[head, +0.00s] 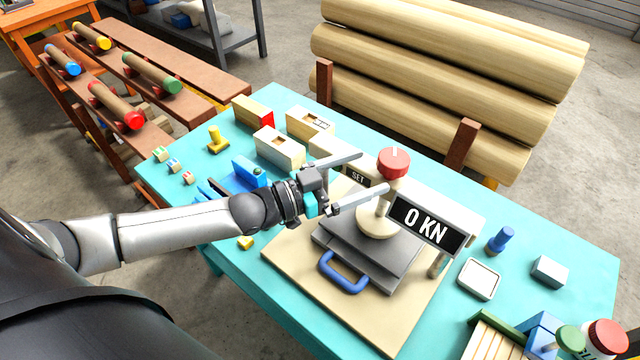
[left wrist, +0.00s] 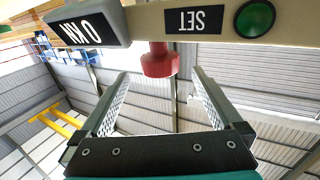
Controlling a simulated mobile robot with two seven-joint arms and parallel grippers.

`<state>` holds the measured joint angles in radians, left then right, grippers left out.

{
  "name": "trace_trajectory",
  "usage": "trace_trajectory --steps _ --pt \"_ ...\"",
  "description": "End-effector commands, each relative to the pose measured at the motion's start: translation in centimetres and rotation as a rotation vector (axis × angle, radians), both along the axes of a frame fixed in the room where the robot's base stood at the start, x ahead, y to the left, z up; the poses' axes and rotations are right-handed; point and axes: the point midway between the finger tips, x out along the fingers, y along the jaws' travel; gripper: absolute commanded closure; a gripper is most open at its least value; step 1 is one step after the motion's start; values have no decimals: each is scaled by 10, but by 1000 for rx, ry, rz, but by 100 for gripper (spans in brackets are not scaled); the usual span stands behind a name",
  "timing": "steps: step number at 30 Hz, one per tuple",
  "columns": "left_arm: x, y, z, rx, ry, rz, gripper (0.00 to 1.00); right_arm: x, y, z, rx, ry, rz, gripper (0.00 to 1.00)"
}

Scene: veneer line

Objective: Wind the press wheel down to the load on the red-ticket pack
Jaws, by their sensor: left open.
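The red press wheel (head: 393,163) stands on top of the press, above a pale round column. It also shows in the left wrist view (left wrist: 159,64), between and beyond the fingers. The load display (head: 426,224) reads "0 KN"; a "SET" panel (head: 358,176) is partly behind my gripper. My left gripper (head: 375,173) is open and empty, its fingers pointing toward the wheel from the left; contact cannot be told. The press has grey plates (head: 340,247) and a blue handle (head: 343,273). A tan block with a red end (head: 247,112) lies at the back left. My right gripper is not in view.
The turquoise table (head: 540,235) holds pale blocks (head: 279,148), a blue device (head: 243,172) and small coloured pieces at left. A white tray (head: 480,279), blue peg (head: 500,240) and bottles (head: 606,337) are at right. Logs (head: 440,75) are stacked behind.

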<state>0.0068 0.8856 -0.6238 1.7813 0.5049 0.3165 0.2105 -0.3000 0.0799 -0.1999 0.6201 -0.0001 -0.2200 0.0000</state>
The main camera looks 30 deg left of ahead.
Motion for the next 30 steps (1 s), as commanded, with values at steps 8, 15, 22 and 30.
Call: trace_trajectory --steps 8,15,22,30 --pt "-35 26 0 0 3 -1 0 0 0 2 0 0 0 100" --pt "-57 43 0 0 2 0 0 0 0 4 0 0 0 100" --pt "-67 51 1 0 -1 -1 0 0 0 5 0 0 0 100" --pt "-67 51 1 -1 -3 -1 0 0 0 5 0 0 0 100"
